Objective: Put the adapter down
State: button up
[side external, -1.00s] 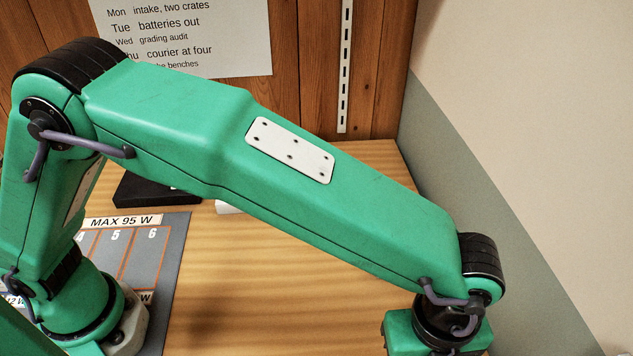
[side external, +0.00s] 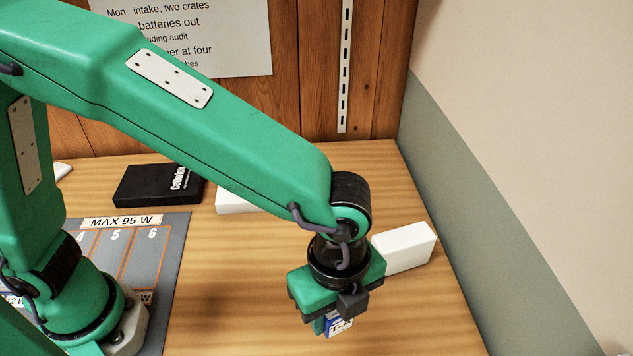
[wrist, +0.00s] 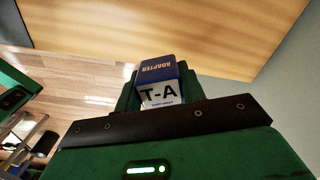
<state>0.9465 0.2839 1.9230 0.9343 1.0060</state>
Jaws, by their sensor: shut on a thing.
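The adapter (wrist: 160,72) is a small block with a blue top marked "ADAPTER" and a white face marked "T-A". My gripper (wrist: 158,85) is shut on it, with a green finger on each side. In the side external view my gripper (side external: 328,322) points down over the right part of the wooden table. A bit of the adapter (side external: 341,327) shows under it there, blue and white. Most of the adapter is hidden by the gripper in that view. I cannot tell whether its underside touches the table.
A white box (side external: 404,248) lies just right of my gripper. A black box (side external: 157,187) and another white box (side external: 236,203) are farther back. A grey mat (side external: 178,262) with numbered slots and "MAX 95 W" lies left. The table (side external: 245,290) between mat and gripper is bare.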

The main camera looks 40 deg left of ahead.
jog(key=s+a+f+n, duration=0.1)
jog(key=s+a+n, duration=0.3)
jog(key=a, duration=0.7)
send_over(282, 281)
notch_tip(282, 281, down, 7)
jog(key=shift+a+f, duration=0.1)
jog(key=shift+f, duration=2)
jog(key=shift+f, duration=0.15)
jog(key=o, duration=1)
jog(key=shift+c, duration=0.2)
jog(key=shift+r, duration=0.2)
notch_tip(282, 281, up, 12)
